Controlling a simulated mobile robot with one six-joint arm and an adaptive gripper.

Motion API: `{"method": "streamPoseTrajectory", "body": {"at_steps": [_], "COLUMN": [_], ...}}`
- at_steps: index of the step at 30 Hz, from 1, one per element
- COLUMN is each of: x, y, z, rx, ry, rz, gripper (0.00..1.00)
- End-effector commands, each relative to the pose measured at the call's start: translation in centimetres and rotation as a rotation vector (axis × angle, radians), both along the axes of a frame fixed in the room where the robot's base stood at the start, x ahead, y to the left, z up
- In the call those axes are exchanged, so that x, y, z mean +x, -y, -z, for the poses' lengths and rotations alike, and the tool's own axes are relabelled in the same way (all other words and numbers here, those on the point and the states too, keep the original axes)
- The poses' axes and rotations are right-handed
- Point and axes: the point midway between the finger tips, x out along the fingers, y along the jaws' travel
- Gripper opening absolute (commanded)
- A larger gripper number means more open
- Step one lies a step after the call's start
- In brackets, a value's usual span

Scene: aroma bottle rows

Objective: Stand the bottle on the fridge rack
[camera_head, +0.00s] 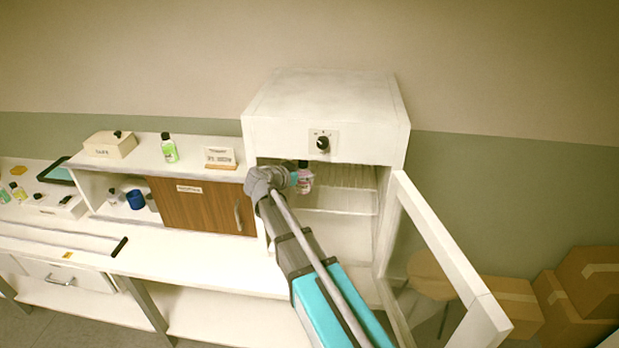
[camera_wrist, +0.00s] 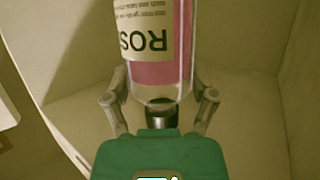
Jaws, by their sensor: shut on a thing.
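The bottle (camera_head: 306,184) is small, with pink contents and a black cap, and looks upright in the head view. My gripper (camera_head: 294,181) is shut on it at the open front of the white fridge (camera_head: 270,129). The wrist view shows the pink bottle (camera_wrist: 160,73) close up, its label reading "ROS" upside down, between the fingers of my gripper (camera_wrist: 160,92). The ridged fridge rack (camera_head: 347,178) lies inside, behind and right of the bottle. Whether the bottle touches the rack cannot be told.
The fridge's glass door (camera_head: 437,248) stands open at the right. A wooden sliding panel (camera_head: 195,207) is left of the fridge. A green bottle (camera_head: 169,149) and a sign (camera_head: 219,157) stand on the left shelf. Cardboard boxes (camera_head: 510,300) are at the far right.

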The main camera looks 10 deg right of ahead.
Motion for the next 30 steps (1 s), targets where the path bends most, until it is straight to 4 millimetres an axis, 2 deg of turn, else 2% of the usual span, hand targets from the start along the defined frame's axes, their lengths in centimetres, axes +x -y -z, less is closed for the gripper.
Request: {"method": "streamPoseTrajectory", "body": {"at_steps": [1,6,20,25,30], "x": [0.7,1.6,1.9,2.7,2.5], "y": [0.7,2.0,2.5,3.6,3.4], "z": [0.0,0.0,0.0,0.0,1.9], "rx": [-0.001,0.0,0.0,0.0,0.0], "ry": [0.001,0.0,0.0,0.0,0.0], "rz": [0.002,0.001,0.001,0.002,0.001], "gripper": [0.13,0.13,0.13,0.13,0.13]}}
